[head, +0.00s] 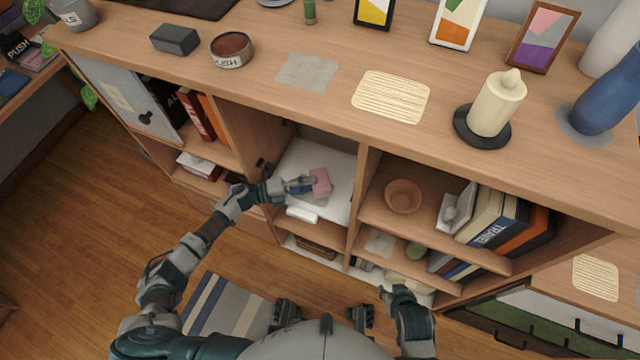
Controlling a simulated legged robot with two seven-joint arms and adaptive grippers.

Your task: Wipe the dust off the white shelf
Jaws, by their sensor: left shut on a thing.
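The white shelf (330,158) is a pale board inside the middle compartment of the wooden cabinet. My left gripper (308,185) reaches into that compartment and is shut on a pink sponge (321,182). The sponge is over the white shelf, near its middle; I cannot tell whether it touches the surface. No dust on the white shelf can be made out at this size, and the gripper and sponge hide part of it. My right gripper (386,292) is low in front of the cabinet, away from the white shelf; its fingers are too small to read.
Wooden uprights bound the compartment on both sides. Books (196,115) stand in the left compartment. A brown bowl (403,196) and more books (500,218) are to the right. A candle (496,104), a tin (231,50) and picture frames stand on the cabinet top (330,110).

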